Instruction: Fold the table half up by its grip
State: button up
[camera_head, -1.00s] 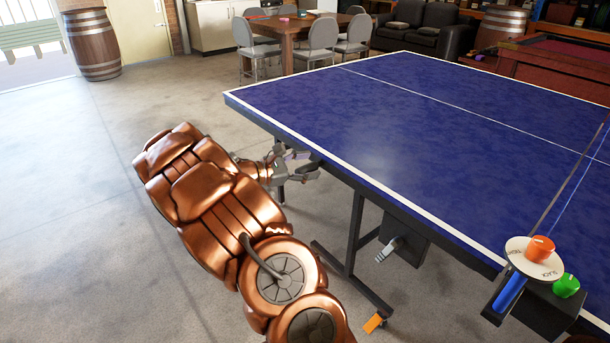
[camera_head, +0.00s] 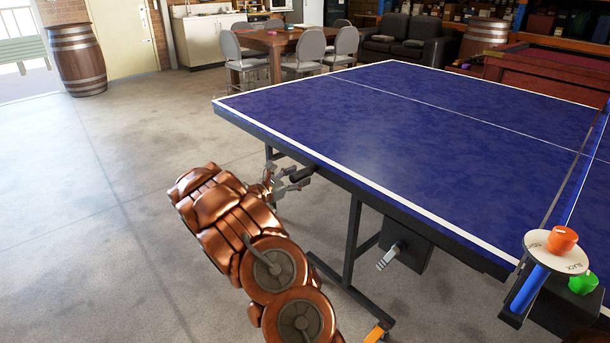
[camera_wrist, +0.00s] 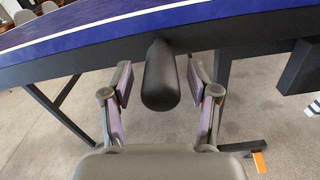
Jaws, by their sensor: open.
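The blue table half (camera_head: 400,130) with white edge lines lies flat and level on a dark frame. Its grip, a dark rounded bar (camera_wrist: 161,78), sticks out from the table's edge in the wrist view. The grip (camera_head: 302,174) also shows at the near edge in the head view. My gripper (camera_head: 290,186) is at that edge. In the wrist view my gripper (camera_wrist: 162,92) is open, with one finger on each side of the grip. The fingers stand apart from the grip, with gaps on both sides.
Under the table are dark legs (camera_head: 352,240), a box with a grey lever (camera_head: 391,256) and an orange foot piece (camera_head: 376,333). A round dial with an orange knob (camera_head: 562,240) and a green knob (camera_head: 583,283) is at the right. The concrete floor at left is clear.

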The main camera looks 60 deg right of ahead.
aim_at(305, 173)
jog(key=shift+x, duration=1.65)
jog(key=shift+s, duration=0.1)
jog(key=shift+c, duration=0.4)
grip_shut()
